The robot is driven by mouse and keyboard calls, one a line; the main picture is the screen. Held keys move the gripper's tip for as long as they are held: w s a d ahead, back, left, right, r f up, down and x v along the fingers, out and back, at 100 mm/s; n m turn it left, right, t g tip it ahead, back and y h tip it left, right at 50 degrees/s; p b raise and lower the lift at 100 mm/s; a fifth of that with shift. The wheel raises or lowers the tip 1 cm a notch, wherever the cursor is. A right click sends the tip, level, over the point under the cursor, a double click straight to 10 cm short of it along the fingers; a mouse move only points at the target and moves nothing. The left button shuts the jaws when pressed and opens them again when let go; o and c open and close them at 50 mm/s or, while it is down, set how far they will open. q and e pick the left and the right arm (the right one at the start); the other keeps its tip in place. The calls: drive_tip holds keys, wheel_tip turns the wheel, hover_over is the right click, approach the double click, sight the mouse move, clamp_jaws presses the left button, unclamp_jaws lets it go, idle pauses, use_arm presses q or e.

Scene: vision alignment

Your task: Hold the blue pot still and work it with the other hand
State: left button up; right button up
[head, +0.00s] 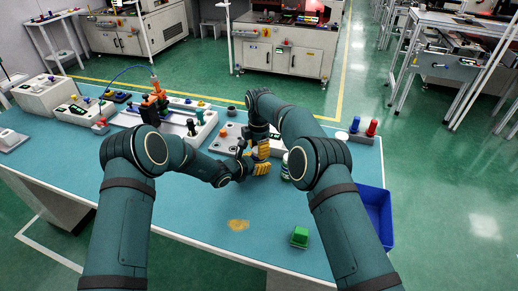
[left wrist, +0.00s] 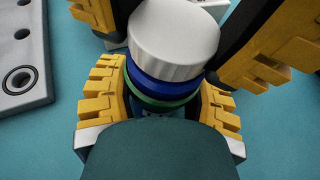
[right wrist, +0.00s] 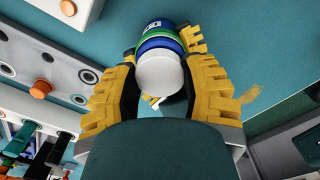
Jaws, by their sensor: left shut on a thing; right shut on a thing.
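The blue pot (left wrist: 160,90) has a blue body with a green band and a white ribbed lid (left wrist: 175,42). The right wrist view also shows the white lid (right wrist: 160,73), nearest that camera, with the blue and green body (right wrist: 155,37) beyond it. My left gripper (head: 258,169) is shut on the pot's body, its yellow fingers on both sides. My right gripper (head: 262,151) comes from above and is shut on the white lid. In the head view my grippers mostly hide the pot. The lid's thread is hidden.
A white and green bottle (head: 285,166) stands close to the right of my grippers. A green block (head: 299,236), a yellow patch (head: 238,225) and a blue bin (head: 378,213) are nearer. Panels and fixtures line the table's back. The front middle is mostly clear.

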drive_tip(key=shift+s+d+f, duration=0.1)
drive_tip(key=shift+f, duration=0.2)
drive_tip(key=shift+r, duration=0.3)
drive_tip(key=shift+r, duration=0.55)
idle(0.8)
drive_tip(key=shift+f, duration=1.15)
idle(0.5)
drive_tip(key=o, duration=0.7)
drive_tip(key=shift+d, duration=0.15)
drive_tip(key=shift+a+r, duration=0.2)
drive_tip(key=shift+r, duration=2.3)
drive_tip(key=shift+c, duration=0.2)
